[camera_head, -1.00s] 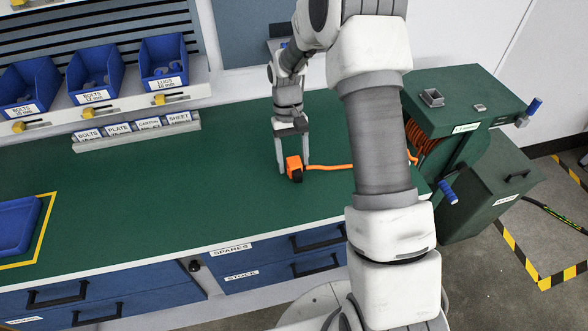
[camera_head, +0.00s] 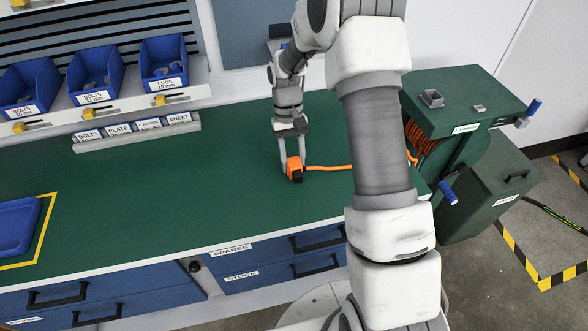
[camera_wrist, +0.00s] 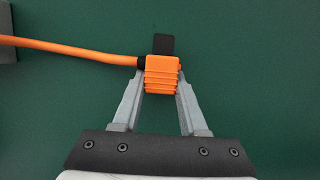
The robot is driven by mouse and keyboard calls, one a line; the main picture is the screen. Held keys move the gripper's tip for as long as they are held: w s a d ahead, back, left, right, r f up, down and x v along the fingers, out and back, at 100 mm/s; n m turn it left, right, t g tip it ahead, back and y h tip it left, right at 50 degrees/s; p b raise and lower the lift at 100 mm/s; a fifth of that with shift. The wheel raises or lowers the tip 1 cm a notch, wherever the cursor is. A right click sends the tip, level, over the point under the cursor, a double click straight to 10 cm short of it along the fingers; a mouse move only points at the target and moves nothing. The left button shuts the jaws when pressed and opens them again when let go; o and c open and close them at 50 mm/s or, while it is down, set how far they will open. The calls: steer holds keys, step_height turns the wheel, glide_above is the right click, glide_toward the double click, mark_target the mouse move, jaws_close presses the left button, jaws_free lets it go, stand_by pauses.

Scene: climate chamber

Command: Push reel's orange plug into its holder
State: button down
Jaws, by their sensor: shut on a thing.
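The orange plug (camera_head: 295,168) is at the bench top's middle, with its orange cable running right towards the reel's coil (camera_head: 424,146) and passing behind my arm. My gripper (camera_head: 293,166) points down and is shut on the plug. In the wrist view the ribbed orange plug (camera_wrist: 163,75) sits between the two finger tips (camera_wrist: 162,82), with a black end pointing away and the cable leaving to the left. I cannot tell whether the plug touches the bench. The green reel housing (camera_head: 465,100) stands at the right. The square metal socket on its top (camera_head: 432,98) may be the holder.
My own arm crosses the picture in front of the reel. Blue bins (camera_head: 95,75) and a labelled rack (camera_head: 137,131) line the back. A blue tray (camera_head: 15,225) lies at the left. The green bench top (camera_head: 180,200) between is clear.

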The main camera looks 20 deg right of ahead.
mark_target(296, 167)
steer(key=shift+r+p, duration=1.85)
steer(key=shift+r, duration=0.7)
steer(key=s+d+r, duration=0.6)
steer(key=s+d, duration=0.3)
steer(key=w+a+f, duration=0.2)
steer(key=a, duration=0.1)
steer(key=w+a+f, duration=0.1)
steer(key=a+f, duration=0.1)
steer(key=a, duration=0.1)
steer(key=w+a+f+p, duration=0.1)
steer(key=w+a+f, duration=0.1)
steer(key=a, duration=0.1)
steer(key=shift+w+f, duration=0.35)
steer(key=shift+f, duration=2.05)
